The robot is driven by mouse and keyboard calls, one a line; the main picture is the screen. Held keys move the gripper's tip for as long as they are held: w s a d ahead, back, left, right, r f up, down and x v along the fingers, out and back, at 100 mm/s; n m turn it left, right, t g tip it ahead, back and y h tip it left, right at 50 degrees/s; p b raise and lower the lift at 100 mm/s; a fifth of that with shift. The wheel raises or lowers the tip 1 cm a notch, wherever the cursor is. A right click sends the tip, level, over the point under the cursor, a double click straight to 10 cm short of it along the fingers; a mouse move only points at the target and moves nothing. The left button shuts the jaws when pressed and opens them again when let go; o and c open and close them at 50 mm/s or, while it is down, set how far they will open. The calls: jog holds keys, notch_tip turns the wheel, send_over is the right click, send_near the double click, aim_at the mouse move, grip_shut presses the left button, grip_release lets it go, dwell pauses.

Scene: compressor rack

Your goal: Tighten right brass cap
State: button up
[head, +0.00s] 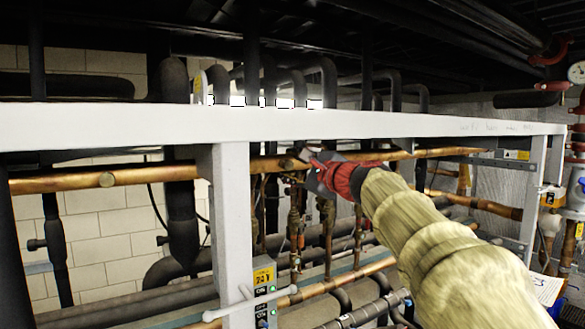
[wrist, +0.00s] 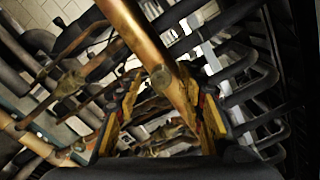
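The right brass cap (head: 287,163) is a small round disc on the upper copper pipe (head: 145,176), just left of my gripper (head: 312,172) in the head view. In the wrist view the cap (wrist: 161,80) faces the camera on the slanting copper pipe (wrist: 138,35). My gripper (wrist: 160,90) is open there, its yellow-edged fingers on either side of the cap with gaps visible. I cannot tell how far the fingertips are from it. Another round brass cap (head: 107,180) sits further left on the same pipe.
A white horizontal beam (head: 330,124) runs just above the pipe, with a white upright post (head: 231,230) to the left of my gripper. A control box (head: 264,290) is on the post. Dark insulated pipes (head: 180,210) and thin valve lines (head: 294,230) crowd behind and below.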

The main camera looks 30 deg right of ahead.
jog(key=s, duration=1.2)
jog(key=shift+d, duration=0.2)
